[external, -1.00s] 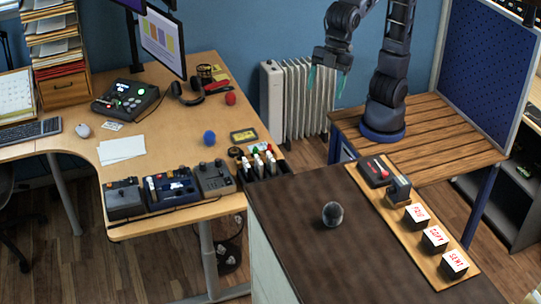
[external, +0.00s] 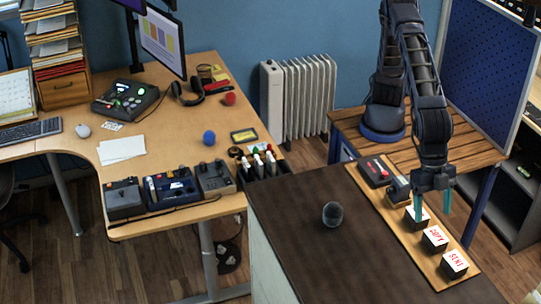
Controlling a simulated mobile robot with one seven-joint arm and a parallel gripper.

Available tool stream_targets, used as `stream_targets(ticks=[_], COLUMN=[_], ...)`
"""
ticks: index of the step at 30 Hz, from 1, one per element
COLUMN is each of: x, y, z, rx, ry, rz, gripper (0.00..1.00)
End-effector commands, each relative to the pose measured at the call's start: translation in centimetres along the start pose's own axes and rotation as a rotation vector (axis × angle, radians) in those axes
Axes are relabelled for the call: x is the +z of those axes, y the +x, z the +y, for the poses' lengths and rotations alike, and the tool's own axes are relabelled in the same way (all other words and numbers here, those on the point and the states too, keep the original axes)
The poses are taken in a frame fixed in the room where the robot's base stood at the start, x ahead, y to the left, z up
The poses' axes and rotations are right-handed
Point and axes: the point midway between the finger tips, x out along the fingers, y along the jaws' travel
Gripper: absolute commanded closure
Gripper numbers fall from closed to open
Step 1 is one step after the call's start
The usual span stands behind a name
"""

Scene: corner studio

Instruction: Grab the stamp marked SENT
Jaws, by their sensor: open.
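The stamp marked SENT (external: 454,264) is a dark block with a white top and red letters, at the near end of a wooden board (external: 440,283) on the dark counter. The stamp marked COPY (external: 434,240) stands just behind it. Another white-topped stamp (external: 412,218) stands farther back, its label partly hidden by a finger. My gripper (external: 432,215) points down with its teal fingers apart and empty. In the picture it is over the board near the farthest white-topped stamp, up and left of the SENT stamp. I cannot tell its exact height.
A dark stamp-like object (external: 397,188) and a black box with a red item (external: 374,172) sit at the board's far end. A dark round object (external: 332,214) stands on the counter (external: 330,265). The counter around it is clear.

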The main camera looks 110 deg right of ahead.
Motion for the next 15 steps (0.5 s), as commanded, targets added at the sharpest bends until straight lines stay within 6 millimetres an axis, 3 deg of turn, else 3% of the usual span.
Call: stream_targets(ticks=[1,6,15], x=[-1.2,-3.5,-4.0], y=[1.4,3.8,6.1], z=[-1.2,-3.5,-4.2], rx=[-0.015,-0.042,-0.049], ry=[-0.022,-0.066,-0.076], rz=[0.002,0.010,0.010], gripper=[0.31,0.31,0.31])
